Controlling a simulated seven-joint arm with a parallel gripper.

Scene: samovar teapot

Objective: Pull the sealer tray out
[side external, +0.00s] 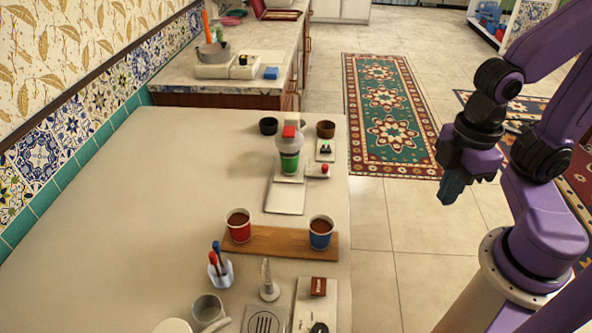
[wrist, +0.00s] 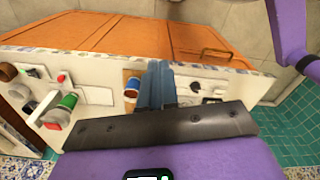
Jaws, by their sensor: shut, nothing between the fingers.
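The cup sealer (side external: 290,140) stands on the counter, a pale machine with a red block on top and a green-banded cup in it. A flat pale plate (side external: 285,198), apparently its tray, lies at its near side toward the two drink cups; it also shows in the wrist view (wrist: 97,95). Beside the sealer is a small base with a red button (side external: 324,168). My gripper (side external: 449,192) is shut and empty, in the air to the right of the counter edge, well apart from the sealer. Its blue fingers (wrist: 160,75) point toward the counter in the wrist view.
A red cup (side external: 239,228) and a blue cup (side external: 320,235), both holding brown drink, stand on a wooden board (side external: 275,243) in front of the plate. A pen holder (side external: 220,272) and a metal jug (side external: 208,309) are nearer. The counter's left side is clear.

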